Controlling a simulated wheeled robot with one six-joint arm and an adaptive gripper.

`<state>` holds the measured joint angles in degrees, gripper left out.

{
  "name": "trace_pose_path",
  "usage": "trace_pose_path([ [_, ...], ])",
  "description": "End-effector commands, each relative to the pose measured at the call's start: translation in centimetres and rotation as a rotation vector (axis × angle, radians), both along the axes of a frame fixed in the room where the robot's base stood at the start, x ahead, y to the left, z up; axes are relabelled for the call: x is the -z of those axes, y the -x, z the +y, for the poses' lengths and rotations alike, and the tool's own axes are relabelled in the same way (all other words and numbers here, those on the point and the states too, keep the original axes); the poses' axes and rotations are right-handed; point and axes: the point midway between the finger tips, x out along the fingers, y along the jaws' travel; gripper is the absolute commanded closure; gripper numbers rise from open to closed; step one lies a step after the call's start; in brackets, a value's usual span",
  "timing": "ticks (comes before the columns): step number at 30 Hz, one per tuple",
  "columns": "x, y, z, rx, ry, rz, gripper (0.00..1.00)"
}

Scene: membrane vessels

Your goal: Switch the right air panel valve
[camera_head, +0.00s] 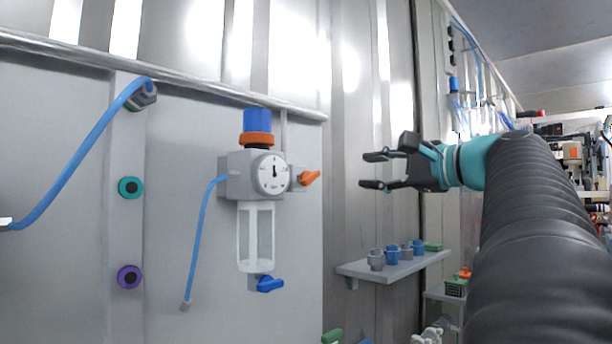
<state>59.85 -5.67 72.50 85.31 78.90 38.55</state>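The air panel unit (250,175) is mounted on the grey wall panel, with a blue and orange knob on top, a round gauge (271,174) and a clear bowl below. An orange valve handle (309,178) sticks out at its right side. A blue valve handle (269,284) sits under the bowl. My gripper (371,171) is to the right of the orange handle, apart from it in the picture. Its two black fingers are open, point left and hold nothing. How far the fingers are from the panel in depth is hard to tell.
A small shelf (353,269) with grey and blue fittings is below my gripper. Blue hoses (196,240) hang beside the unit. A green button (130,187) and a purple button (129,277) are at left. A metal rail (190,84) runs above.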

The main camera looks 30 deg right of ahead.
Motion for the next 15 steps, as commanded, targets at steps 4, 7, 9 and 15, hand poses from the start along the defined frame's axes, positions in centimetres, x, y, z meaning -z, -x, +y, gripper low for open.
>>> trace_pose_path([
  [4, 0.50, 0.10, 0.09, -0.014, 0.272, -0.090, 0.61],
  [7, 0.73, 0.09, 0.13, -0.022, 0.441, -0.148, 0.61],
  [9, 0.79, 0.11, 0.17, -0.025, 0.541, -0.183, 0.61],
  [15, 0.79, 0.13, 0.27, -0.029, 0.711, -0.243, 0.61],
])
